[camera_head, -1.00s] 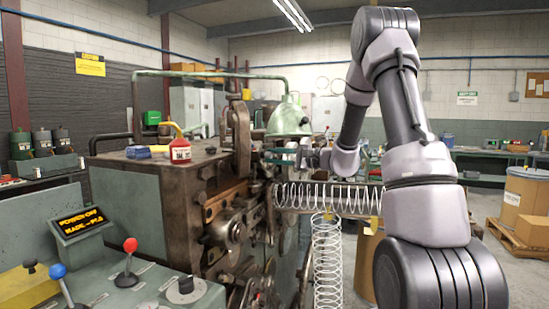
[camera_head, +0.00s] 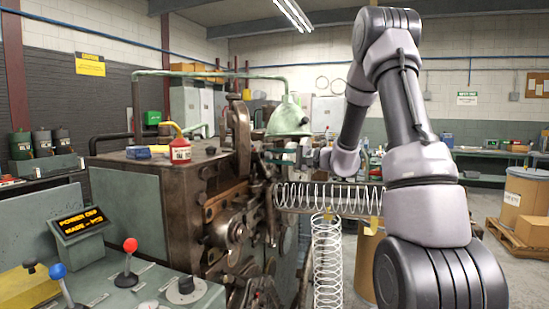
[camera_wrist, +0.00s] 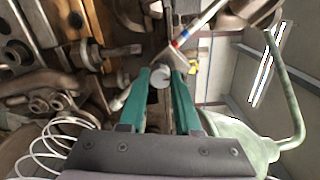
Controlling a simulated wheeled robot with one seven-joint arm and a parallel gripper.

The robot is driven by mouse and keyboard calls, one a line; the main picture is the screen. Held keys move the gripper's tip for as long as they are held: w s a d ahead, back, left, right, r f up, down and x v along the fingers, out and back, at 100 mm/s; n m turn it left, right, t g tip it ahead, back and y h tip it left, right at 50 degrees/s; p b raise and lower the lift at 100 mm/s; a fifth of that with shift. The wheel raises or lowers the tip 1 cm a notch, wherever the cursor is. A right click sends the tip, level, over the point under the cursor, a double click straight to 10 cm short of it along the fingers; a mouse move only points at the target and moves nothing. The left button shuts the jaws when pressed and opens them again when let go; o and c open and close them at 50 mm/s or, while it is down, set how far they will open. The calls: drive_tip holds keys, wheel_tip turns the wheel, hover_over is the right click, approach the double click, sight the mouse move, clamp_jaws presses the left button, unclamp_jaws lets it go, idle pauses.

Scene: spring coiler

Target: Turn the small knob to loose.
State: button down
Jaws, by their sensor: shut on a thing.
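The small knob (camera_wrist: 160,76) is a pale grey round piece between my fingertips in the wrist view. My gripper (camera_wrist: 160,82) has two green fingers, shut on it from both sides. A faint mark may show on its face, but its setting is too small to read. A strip with red, white and blue bands (camera_wrist: 183,40) lies just beyond the knob. In the head view my gripper (camera_head: 285,153) is at the upper right side of the coiling machine (camera_head: 127,208); the knob cannot be made out there.
A green lamp (camera_head: 288,117) hangs close above my gripper, its shade (camera_wrist: 235,140) at right in the wrist view. A horizontal wire spring (camera_head: 330,197) runs below my gripper. A dark metal shaft (camera_wrist: 108,50) lies left of the fingers. A control console with levers (camera_head: 128,262) stands front left.

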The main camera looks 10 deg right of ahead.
drive_tip(key=c, duration=0.6)
unclamp_jaws()
drive_tip(key=v, duration=1.1)
drive_tip(key=shift+a, duration=0.1)
drive_tip(key=s+a+r+n+g+h, duration=0.1)
drive_tip(key=s+a+n+g+h, duration=0.1)
drive_tip(key=s+a+g, duration=0.45)
drive_tip(key=s+a+r+n+g+h, duration=0.1)
drive_tip(key=s+a+r+n+h, duration=0.15)
drive_tip(key=s, duration=0.65)
drive_tip(key=s+d+r+t+h, duration=0.1)
drive_tip(key=s+d+t+h, duration=0.1)
drive_tip(key=s+h, duration=0.2)
drive_tip(key=s+d+r+t+h, duration=0.1)
drive_tip(key=s+h, duration=0.3)
drive_tip(key=s, duration=0.4)
drive_tip(key=shift+s+d+r+t, duration=0.2)
drive_tip(key=shift+s+d+t, duration=0.15)
drive_tip(key=shift+d+t, duration=0.55)
